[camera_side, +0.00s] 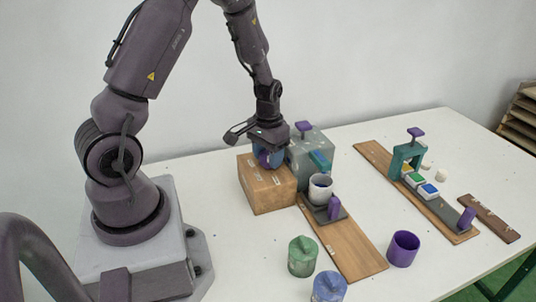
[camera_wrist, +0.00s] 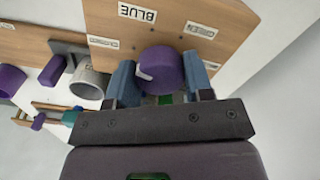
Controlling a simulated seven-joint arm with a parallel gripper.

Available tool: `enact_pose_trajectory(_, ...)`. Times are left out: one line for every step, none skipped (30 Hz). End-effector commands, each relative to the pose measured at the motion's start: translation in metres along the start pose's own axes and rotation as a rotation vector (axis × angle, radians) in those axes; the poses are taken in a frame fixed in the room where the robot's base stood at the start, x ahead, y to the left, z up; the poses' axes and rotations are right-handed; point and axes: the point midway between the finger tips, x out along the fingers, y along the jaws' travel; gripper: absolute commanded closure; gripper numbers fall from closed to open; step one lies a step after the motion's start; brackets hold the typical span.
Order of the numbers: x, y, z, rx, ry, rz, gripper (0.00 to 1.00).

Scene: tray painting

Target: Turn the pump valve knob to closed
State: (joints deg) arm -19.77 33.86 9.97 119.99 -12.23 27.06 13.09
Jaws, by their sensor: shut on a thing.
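The valve knob (camera_wrist: 160,70) is a purple round knob with a white pointer mark on its left side in the wrist view. It stands on top of a wooden box (camera_side: 267,190), and a little of the knob shows in the side view (camera_side: 264,159). My gripper (camera_wrist: 163,82) points down over the box, with one blue finger on each side of the knob, shut on it.
A grey-green tank (camera_side: 310,148) stands right beside the box. A white cup (camera_side: 320,187) sits on a wooden board (camera_side: 352,247). A green pot (camera_side: 302,256), a blue pot (camera_side: 329,288) and a purple cup (camera_side: 403,248) stand in front. A teal press (camera_side: 406,158) stands farther right.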

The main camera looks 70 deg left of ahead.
Motion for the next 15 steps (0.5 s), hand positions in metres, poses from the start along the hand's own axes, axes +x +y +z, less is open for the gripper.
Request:
enact_pose_trajectory(-0.0006, 0.0003, 0.0004, -0.039, -0.002, 0.000, 0.77)
enact_pose_trajectory(-0.0006, 0.0002, 0.0005, -0.062, -0.002, 0.000, 0.77)
enact_pose_trajectory(-0.0006, 0.0002, 0.0005, -0.093, -0.002, 0.000, 0.77)
enact_pose_trajectory(-0.0006, 0.0002, 0.0005, -0.116, -0.002, 0.000, 0.77)
enact_pose_trajectory(-0.0006, 0.0002, 0.0005, -0.137, -0.003, 0.000, 0.77)
enact_pose_trajectory(-0.0006, 0.0003, 0.0005, -0.164, -0.003, 0.001, 0.77)
enact_pose_trajectory(-0.0006, 0.0003, 0.0006, -0.184, -0.003, 0.001, 0.77)
enact_pose_trajectory(-0.0006, 0.0003, 0.0006, -0.201, -0.003, 0.001, 0.77)
enact_pose_trajectory(-0.0006, 0.0002, 0.0006, -0.224, -0.003, 0.000, 0.77)
enact_pose_trajectory(-0.0006, 0.0002, 0.0006, -0.238, -0.003, 0.000, 0.77)
enact_pose_trajectory(-0.0006, 0.0002, 0.0006, -0.253, -0.003, 0.000, 0.77)
enact_pose_trajectory(-0.0006, 0.0002, 0.0006, -0.270, -0.003, 0.000, 0.77)
enact_pose_trajectory(-0.0006, 0.0003, 0.0007, -0.282, -0.003, 0.001, 0.77)
enact_pose_trajectory(-0.0006, 0.0003, 0.0007, -0.293, -0.003, 0.001, 0.77)
enact_pose_trajectory(-0.0006, 0.0003, 0.0007, -0.306, -0.003, 0.001, 0.77)
